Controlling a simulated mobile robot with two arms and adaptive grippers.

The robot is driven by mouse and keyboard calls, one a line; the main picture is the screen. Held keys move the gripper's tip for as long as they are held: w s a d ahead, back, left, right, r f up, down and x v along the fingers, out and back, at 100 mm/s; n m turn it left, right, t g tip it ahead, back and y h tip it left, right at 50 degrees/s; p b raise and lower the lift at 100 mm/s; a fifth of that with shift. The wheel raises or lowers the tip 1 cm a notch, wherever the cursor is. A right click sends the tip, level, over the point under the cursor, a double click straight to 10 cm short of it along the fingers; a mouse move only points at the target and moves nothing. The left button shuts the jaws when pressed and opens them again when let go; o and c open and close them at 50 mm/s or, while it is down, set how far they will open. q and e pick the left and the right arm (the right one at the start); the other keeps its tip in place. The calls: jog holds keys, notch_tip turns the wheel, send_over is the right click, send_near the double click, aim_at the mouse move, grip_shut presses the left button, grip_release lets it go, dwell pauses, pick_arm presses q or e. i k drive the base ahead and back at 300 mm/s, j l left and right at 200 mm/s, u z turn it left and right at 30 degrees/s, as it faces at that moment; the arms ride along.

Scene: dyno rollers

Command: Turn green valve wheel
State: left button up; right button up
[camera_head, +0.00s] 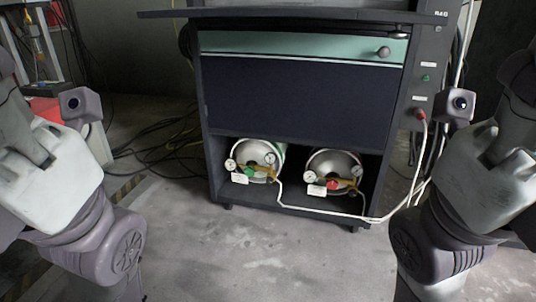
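A small green valve wheel (250,172) shows on the brass fitting at the front of the left gas cylinder (270,160). The cylinder lies in the open lower left bay of the dark cabinet (305,95). Round gauges (231,165) and a white tag (240,179) sit close around the wheel. The wheel is small in view, and its turned position cannot be told. My two arms come in at the left and right edges, both well apart from the cabinet. Neither gripper shows in the frame.
A right cylinder (333,165) with a red valve wheel (332,184) lies in the neighbouring bay. A white hose (325,212) runs from the fittings to the cabinet's right side. Cables (160,143) lie on the floor at left. The floor (260,260) before the cabinet is clear.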

aim_at(249, 171)
jog(key=i+l+z, duration=0.1)
jog(key=i+l, duration=0.2)
jog(key=i+l+z, duration=0.15)
jog(key=i, duration=0.35)
jog(key=i+l+z, duration=0.1)
jog(key=i+l, duration=0.15)
jog(key=i, duration=0.15)
